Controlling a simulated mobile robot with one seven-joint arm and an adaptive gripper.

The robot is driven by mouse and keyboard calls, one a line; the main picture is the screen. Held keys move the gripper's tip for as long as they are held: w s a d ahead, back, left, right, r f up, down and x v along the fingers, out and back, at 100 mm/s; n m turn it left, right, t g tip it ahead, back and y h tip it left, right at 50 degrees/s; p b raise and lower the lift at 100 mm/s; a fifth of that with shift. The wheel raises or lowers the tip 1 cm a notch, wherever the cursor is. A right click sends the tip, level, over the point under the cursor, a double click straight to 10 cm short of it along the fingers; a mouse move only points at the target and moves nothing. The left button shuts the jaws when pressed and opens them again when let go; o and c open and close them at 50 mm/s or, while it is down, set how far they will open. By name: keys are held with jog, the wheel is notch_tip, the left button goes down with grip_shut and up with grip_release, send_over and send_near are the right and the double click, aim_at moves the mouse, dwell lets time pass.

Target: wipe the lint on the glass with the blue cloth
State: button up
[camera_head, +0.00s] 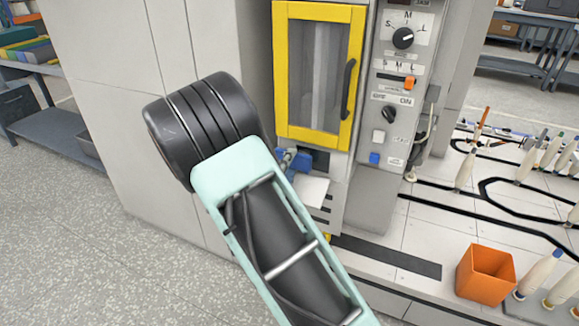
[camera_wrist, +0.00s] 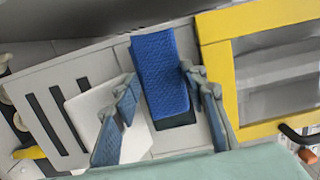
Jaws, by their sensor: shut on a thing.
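The blue cloth (camera_wrist: 160,72) is a folded, textured pad between the two fingers of my gripper (camera_wrist: 158,78) in the wrist view. My gripper is shut on it, in front of the pale panel below the door. In the head view a small blue part (camera_head: 300,160) shows past my arm, just under the door; my arm hides most of the gripper there. The glass (camera_head: 320,72) sits in a yellow door frame (camera_head: 281,75) on the machine. It shows in part at the right of the wrist view (camera_wrist: 278,75). I cannot make out lint on it.
A dark door handle (camera_head: 348,88) sticks out at the door's right side. A control panel (camera_head: 398,85) with knobs is right of it. A white sheet (camera_head: 312,191) juts out below the door. An orange bin (camera_head: 485,275) and several bobbins (camera_head: 467,165) stand on the right-hand bench.

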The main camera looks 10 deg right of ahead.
aim_at(306, 167)
jog(key=shift+x, duration=1.05)
jog(key=shift+s+d, duration=0.1)
jog(key=shift+d, duration=0.05)
jog(key=shift+s+d, duration=0.6)
jog(key=shift+d, duration=0.2)
jog(key=shift+s+d, duration=0.65)
jog(key=shift+d, duration=0.2)
jog(key=shift+w, duration=0.1)
jog(key=shift+w+a, duration=0.65)
jog(key=shift+a, duration=0.2)
jog(key=shift+w+a, duration=0.6)
jog(key=shift+a, duration=0.25)
jog(key=shift+a+v, duration=0.15)
jog(key=shift+v, duration=1.35)
jog(key=shift+a+v, duration=0.15)
jog(key=shift+v, duration=1.35)
